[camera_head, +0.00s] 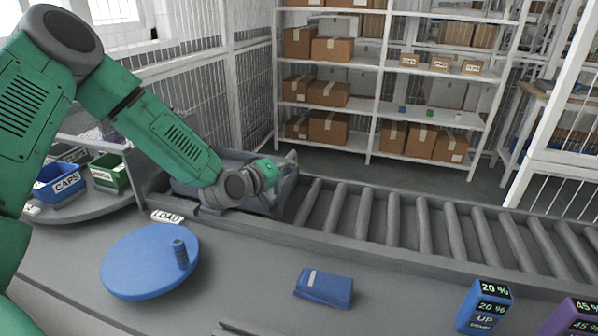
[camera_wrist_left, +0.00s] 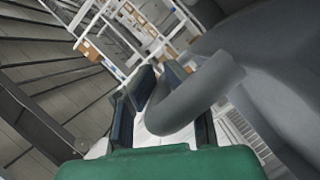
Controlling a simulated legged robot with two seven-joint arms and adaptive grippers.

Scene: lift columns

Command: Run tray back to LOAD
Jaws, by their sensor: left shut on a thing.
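The grey tray (camera_head: 262,204) sits at the left end of the roller conveyor (camera_head: 400,215), just behind the white LOAD label (camera_head: 167,216). My left arm reaches over it from the left and hides part of it. My left gripper (camera_head: 284,163) is at the tray's right side, shut on the tray by its handle. In the left wrist view, a thick grey curved handle (camera_wrist_left: 200,92) lies at the dark fingers (camera_wrist_left: 160,85), with the grey tray wall (camera_wrist_left: 275,60) to the right. The inside of the tray is mostly hidden. My right gripper is not in view.
The rollers to the right are clear. In front are a blue round disc (camera_head: 140,262) with a small dark block (camera_head: 180,254), a blue packet (camera_head: 324,288) and a blue UP box (camera_head: 484,306). CAPS (camera_head: 62,182) and green (camera_head: 108,174) bins stand left. Shelves (camera_head: 420,70) stand behind.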

